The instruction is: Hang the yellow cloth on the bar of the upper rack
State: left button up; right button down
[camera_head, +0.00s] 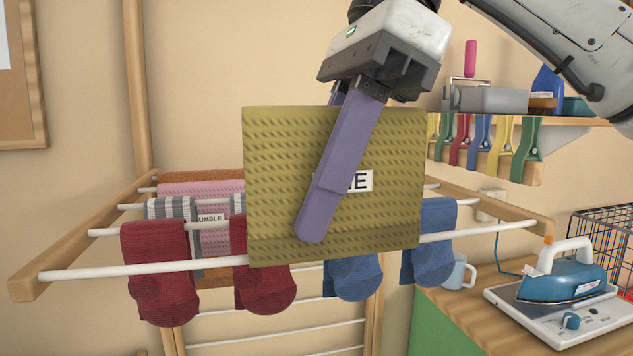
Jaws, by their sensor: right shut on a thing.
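The yellow cloth (275,160) is a textured, squarish piece with a darker band along its lower edge and a partly covered white label. My right gripper (320,215) comes down from above and is shut on the cloth. One long purple finger lies slantwise across its front; most of the other finger is hidden behind it. The cloth is in front of the upper rack (70,242), covering the middle of its front white bar (85,271). Its lower edge is near the bar's height. I cannot tell whether it touches the bar. My left gripper is out of view.
Red socks (158,270) and blue socks (430,245) hang on the front bar either side of the cloth. Striped and pink cloths (200,190) hang behind. An iron (562,275) and a mug (460,272) stand at right, below a shelf with coloured clips (525,150).

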aim_at(316, 248)
jog(key=shift+f+b, duration=1)
jog(key=shift+f, duration=0.85)
jog(key=shift+f+b, duration=0.45)
jog(key=shift+f, duration=0.25)
notch_tip(316, 248, down, 2)
jog(key=shift+b, duration=0.6)
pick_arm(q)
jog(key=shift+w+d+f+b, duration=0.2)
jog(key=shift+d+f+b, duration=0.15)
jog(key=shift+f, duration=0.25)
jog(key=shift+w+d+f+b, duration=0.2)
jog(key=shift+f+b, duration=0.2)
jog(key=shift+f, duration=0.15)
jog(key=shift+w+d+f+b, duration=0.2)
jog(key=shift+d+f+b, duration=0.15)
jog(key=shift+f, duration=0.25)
pick_arm(e)
jog(key=shift+f, duration=1.9)
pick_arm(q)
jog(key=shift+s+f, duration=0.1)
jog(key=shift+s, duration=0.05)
pick_arm(e)
jog(key=c, duration=1.5)
grip_release()
jog(key=shift+c, duration=0.2)
